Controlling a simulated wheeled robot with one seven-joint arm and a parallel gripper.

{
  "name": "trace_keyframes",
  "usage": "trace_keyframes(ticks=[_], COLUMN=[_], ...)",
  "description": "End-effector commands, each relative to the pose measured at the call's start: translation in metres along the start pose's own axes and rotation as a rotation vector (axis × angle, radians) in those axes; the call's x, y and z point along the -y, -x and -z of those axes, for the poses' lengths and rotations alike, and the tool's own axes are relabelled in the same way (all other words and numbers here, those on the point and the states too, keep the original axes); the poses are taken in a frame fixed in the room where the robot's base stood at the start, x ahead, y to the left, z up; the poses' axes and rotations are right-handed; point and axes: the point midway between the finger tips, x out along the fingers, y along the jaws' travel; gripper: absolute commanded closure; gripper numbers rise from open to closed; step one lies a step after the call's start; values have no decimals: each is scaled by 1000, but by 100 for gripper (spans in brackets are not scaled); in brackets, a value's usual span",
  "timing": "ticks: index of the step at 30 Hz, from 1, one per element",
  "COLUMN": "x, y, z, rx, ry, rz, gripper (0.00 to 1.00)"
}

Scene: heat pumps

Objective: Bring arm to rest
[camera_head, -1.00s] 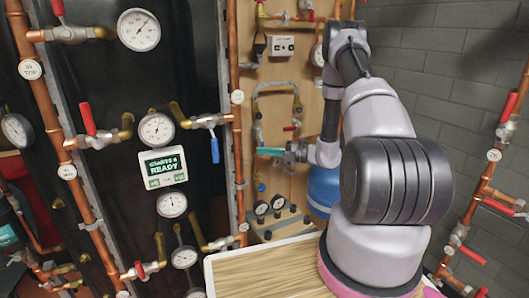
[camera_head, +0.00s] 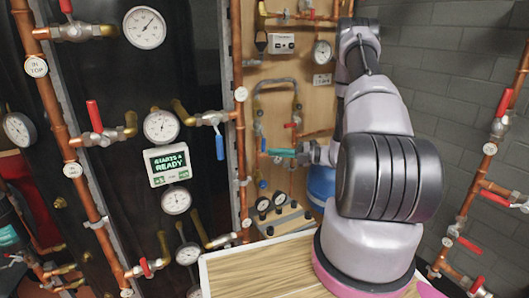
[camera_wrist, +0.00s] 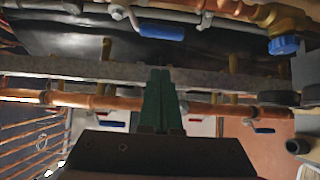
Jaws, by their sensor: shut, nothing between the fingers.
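My gripper (camera_head: 283,153) shows in the head view at the end of my arm, in front of the wooden panel and just right of the dark panel. Its teal fingers point left and look closed together, with nothing held. In the wrist view the two dark green fingers (camera_wrist: 160,98) lie side by side with no gap. Copper pipes and a grey rail lie beyond the fingertips. I cannot tell how far the tips are from the pipes. My arm is folded up above its pink-ringed base at the right.
A blue tank (camera_head: 321,183) stands behind my arm. More pipes (camera_head: 481,180) run along the brick wall.

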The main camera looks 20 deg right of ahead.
Motion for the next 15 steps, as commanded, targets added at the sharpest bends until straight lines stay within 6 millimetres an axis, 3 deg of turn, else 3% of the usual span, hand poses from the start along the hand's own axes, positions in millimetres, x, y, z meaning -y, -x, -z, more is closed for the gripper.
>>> trace_keyframes(ticks=[6, 12, 15], x=[1, -1, -14], y=[28, 33, 28], z=[0, 1, 5], rx=[0, -5, -44], ry=[0, 7, 65], rz=[-1, 1, 15], gripper=[100, 100, 100])
